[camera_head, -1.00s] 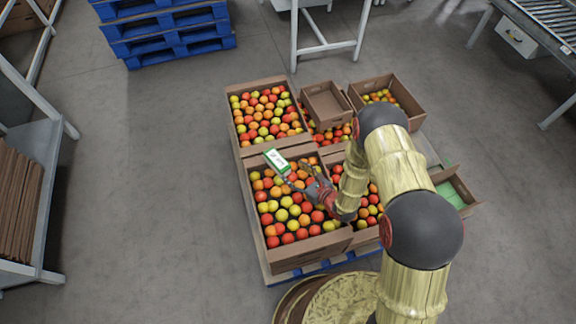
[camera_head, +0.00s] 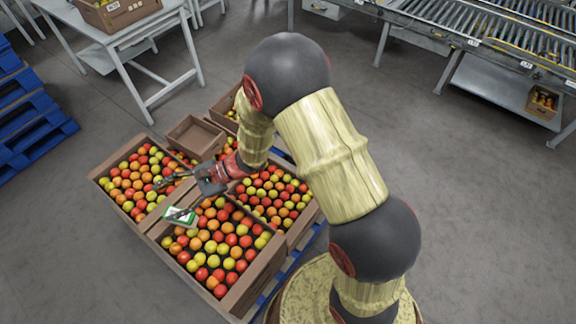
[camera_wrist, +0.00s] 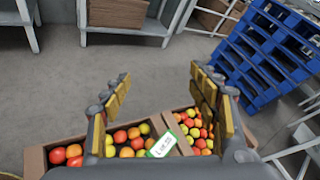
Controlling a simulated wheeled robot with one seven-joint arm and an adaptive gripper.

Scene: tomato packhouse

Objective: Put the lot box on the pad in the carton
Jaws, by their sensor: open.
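The lot box (camera_head: 180,217), small and white with green edges, lies at the rim between two tomato crates. It also shows low in the wrist view (camera_wrist: 162,145), its label facing up. My gripper (camera_head: 166,199) is open and empty above the crates, close to the lot box, with one finger crossing in front of it in the head view. In the wrist view the spread fingers (camera_wrist: 160,84) have nothing between their tips. The carton with the green pad is not visible now; my arm covers much of that side.
Crates full of tomatoes (camera_head: 240,279) stand together on a blue pallet (camera_head: 263,305). A small empty brown carton (camera_head: 173,142) sits among them. Stacked blue pallets (camera_head: 28,108), a table (camera_head: 135,45) and a roller conveyor (camera_head: 455,38) stand around. Open grey floor lies between.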

